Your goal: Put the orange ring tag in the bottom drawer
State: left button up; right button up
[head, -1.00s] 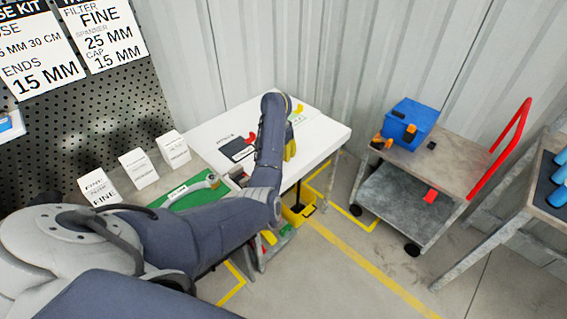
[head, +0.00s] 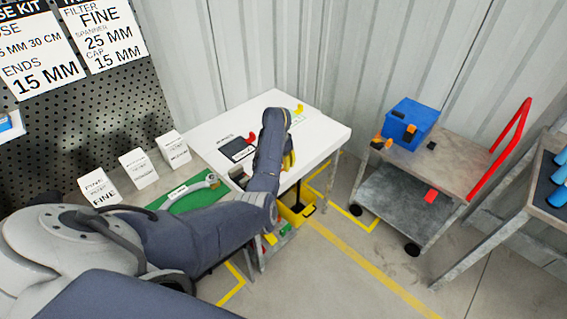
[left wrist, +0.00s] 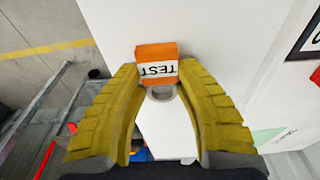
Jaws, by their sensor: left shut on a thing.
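The orange ring tag (left wrist: 156,52) shows in the left wrist view as an orange block with a white label reading "TEST" and a grey ring at its lower edge. My left gripper (left wrist: 158,95) is shut on it, with a yellow finger on each side. In the head view my left gripper (head: 289,161) is over the right part of the white table, partly hidden by my own arm; the tag is hidden there. A yellow drawer (head: 297,214) with a dark handle stands out below the table's front edge. I cannot tell whether it is the bottom one. My right gripper is not in view.
The white table (head: 325,134) carries a red piece, labels and a black-framed card (head: 238,149). A green mat (head: 190,197) lies to the left. A cart (head: 425,160) with a blue bin (head: 410,122) stands right. Yellow-lined floor between is clear.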

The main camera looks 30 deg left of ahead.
pick_arm(q)
jog(key=shift+f, duration=0.1)
jog(key=o, duration=1.2)
jog(key=shift+s+a+r, duration=0.1)
jog(key=shift+s+r, duration=0.2)
jog(key=shift+r, duration=1.75)
jog(key=shift+s+a+r, duration=0.1)
jog(key=shift+s+r, duration=0.15)
jog(key=shift+r, duration=1.75)
jog(key=shift+s+r, duration=0.3)
jog(key=shift+r, duration=1.75)
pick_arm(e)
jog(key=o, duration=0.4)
